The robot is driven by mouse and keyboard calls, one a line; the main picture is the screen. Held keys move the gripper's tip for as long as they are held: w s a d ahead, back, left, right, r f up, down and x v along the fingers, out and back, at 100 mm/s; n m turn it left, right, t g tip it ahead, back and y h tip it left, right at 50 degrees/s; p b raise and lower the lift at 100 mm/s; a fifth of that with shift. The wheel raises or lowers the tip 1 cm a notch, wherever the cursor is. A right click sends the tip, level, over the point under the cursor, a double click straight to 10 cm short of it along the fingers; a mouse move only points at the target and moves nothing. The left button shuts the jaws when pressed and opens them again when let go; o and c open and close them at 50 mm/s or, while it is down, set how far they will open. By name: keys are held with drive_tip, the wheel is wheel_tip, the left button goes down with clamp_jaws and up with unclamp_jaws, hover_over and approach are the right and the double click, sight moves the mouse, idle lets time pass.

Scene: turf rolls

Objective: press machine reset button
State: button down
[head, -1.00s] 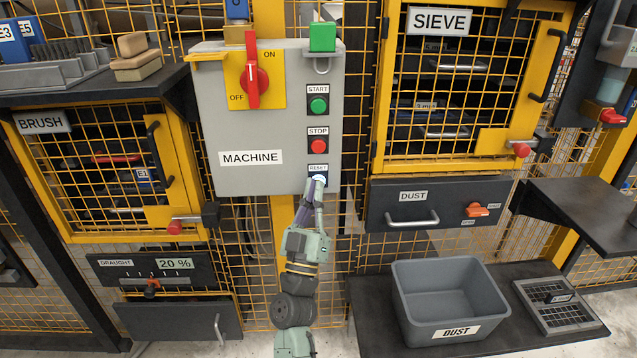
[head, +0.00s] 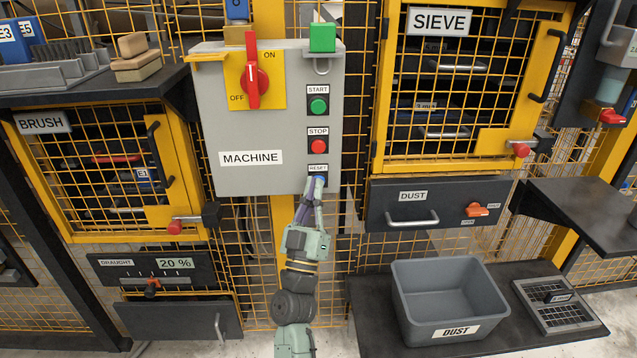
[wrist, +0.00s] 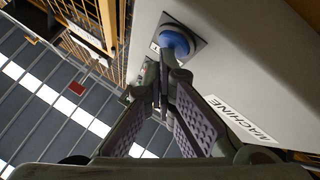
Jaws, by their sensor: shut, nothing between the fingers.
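The grey machine box (head: 225,120) carries a blue reset button at its lower right, under the RESET label (head: 318,168). In the head view my gripper (head: 317,182) is shut and covers most of the button from below. In the wrist view the blue button (wrist: 174,41) shows as a dome on a dark plate. The closed fingertips (wrist: 168,60) are at its lower edge and appear to touch it. Nothing is held. I cannot tell from the pictures how far the button is pushed in.
The red stop button (head: 318,147) and green start button (head: 318,106) sit above on the same panel. The red rotary switch (head: 254,78) is to the upper left. The dust drawer (head: 440,198) is close on the right. A grey dust bin (head: 408,325) stands lower right.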

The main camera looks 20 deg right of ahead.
drive_tip(key=shift+s+a+p, duration=0.25)
drive_tip(key=shift+s+p, duration=0.05)
drive_tip(key=shift+s, duration=0.45)
drive_tip(key=shift+s, duration=0.1)
drive_tip(key=s, duration=0.2)
drive_tip(key=s+a+p, duration=0.1)
drive_tip(key=s, duration=0.1)
drive_tip(key=shift+s+a, duration=0.2)
drive_tip(key=shift+s, duration=0.1)
idle(0.4)
